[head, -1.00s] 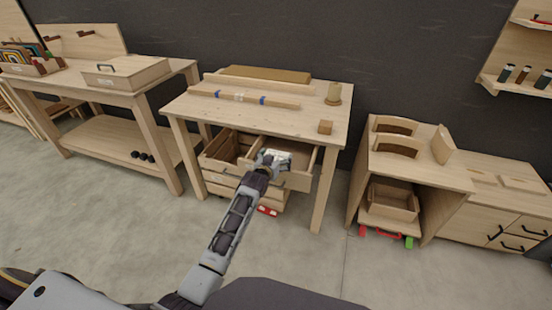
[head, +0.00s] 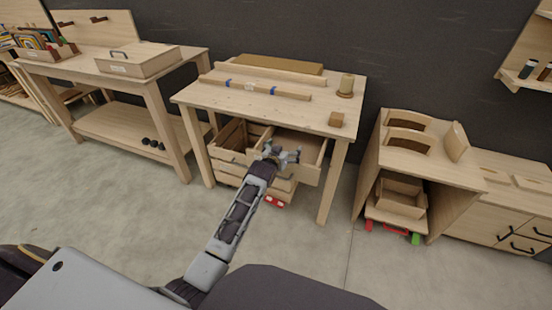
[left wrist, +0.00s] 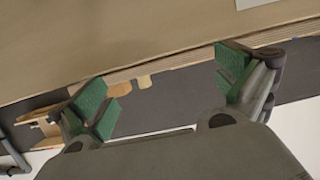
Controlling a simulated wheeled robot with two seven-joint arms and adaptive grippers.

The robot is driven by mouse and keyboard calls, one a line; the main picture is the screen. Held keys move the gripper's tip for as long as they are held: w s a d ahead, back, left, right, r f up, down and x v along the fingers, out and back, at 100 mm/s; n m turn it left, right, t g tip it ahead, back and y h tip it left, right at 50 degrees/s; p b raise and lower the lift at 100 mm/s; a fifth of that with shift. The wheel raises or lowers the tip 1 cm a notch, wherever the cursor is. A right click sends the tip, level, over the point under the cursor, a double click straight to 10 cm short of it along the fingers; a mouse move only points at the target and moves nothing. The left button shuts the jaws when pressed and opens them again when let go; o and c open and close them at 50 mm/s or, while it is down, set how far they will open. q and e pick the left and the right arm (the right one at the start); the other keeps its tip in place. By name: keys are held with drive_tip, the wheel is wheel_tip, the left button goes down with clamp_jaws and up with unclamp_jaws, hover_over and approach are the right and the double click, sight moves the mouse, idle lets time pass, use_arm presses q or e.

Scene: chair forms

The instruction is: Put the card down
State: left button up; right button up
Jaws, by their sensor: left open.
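My left gripper (head: 286,154) is at the open drawer (head: 306,145) under the middle workbench. In the left wrist view its green-padded fingers (left wrist: 168,90) are wide apart with nothing between them. A wooden panel with a plywood edge (left wrist: 110,45) crosses that view beyond the fingers. A pale grey, straight-edged piece (left wrist: 256,3), which may be the card, lies on this panel, apart from the fingers. Most of it is cut off by the top edge. I cannot make out the card in the head view. My right gripper is not in view.
A low cabinet (head: 440,172) stands right, another bench (head: 105,80) left.

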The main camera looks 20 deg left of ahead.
use_arm(q)
drive_tip(key=v, duration=0.2)
drive_tip(key=shift+s+r, duration=0.2)
drive_tip(key=shift+s, duration=0.05)
drive_tip(key=shift+s+r, duration=0.15)
drive_tip(key=shift+s, duration=0.2)
drive_tip(key=p+v, duration=0.1)
drive_tip(key=v, duration=0.7)
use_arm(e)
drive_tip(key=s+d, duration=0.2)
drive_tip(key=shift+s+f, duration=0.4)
use_arm(q)
drive_tip(key=shift+s+d, duration=0.1)
